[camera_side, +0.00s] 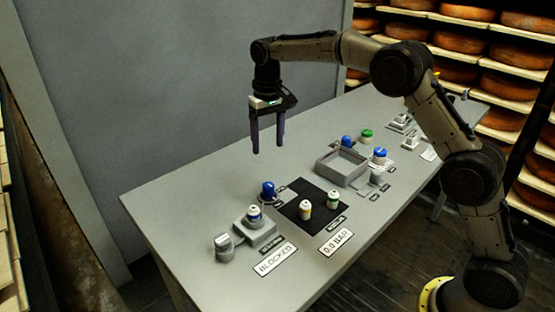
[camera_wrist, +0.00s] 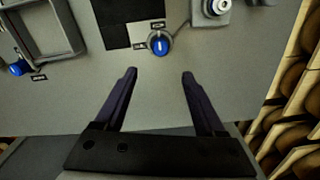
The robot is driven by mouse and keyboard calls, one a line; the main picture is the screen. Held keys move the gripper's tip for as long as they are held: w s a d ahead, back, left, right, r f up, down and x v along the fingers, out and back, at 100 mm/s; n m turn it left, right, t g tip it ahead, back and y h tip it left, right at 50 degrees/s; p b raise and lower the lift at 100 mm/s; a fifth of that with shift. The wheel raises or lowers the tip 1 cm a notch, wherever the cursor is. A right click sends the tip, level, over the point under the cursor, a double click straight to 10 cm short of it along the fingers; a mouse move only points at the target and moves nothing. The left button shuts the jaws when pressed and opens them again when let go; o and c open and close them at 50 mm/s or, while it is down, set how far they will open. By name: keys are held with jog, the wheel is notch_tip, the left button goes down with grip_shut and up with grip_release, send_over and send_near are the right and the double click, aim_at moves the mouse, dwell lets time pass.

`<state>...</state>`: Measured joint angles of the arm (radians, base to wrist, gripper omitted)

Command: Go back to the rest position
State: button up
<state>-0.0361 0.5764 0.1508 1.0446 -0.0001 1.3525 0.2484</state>
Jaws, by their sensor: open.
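My gripper (camera_side: 268,145) hangs above the back part of the grey table (camera_side: 160,203), fingers pointing down, open and empty. In the wrist view its two dark fingers (camera_wrist: 158,75) are spread apart with bare table between them. A blue knob (camera_wrist: 160,43) lies just beyond the fingertips in that view. My gripper touches nothing.
An empty grey tray (camera_side: 341,167) and several coloured knobs stand to the right. Shelves of cheese wheels (camera_side: 460,43) are behind. The table's back left is clear.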

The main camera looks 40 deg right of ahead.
jog(key=s+d+r+t, duration=0.1)
jog(key=s+r+t, duration=0.2)
jog(key=s+r, duration=1)
jog(key=s+r+t, duration=0.2)
jog(key=s+r, duration=0.2)
jog(key=s, duration=0.8)
jog(key=s+f+n, duration=0.2)
jog(key=s+f, duration=1)
jog(key=shift+s+d, duration=0.25)
jog(key=shift+d, duration=0.2)
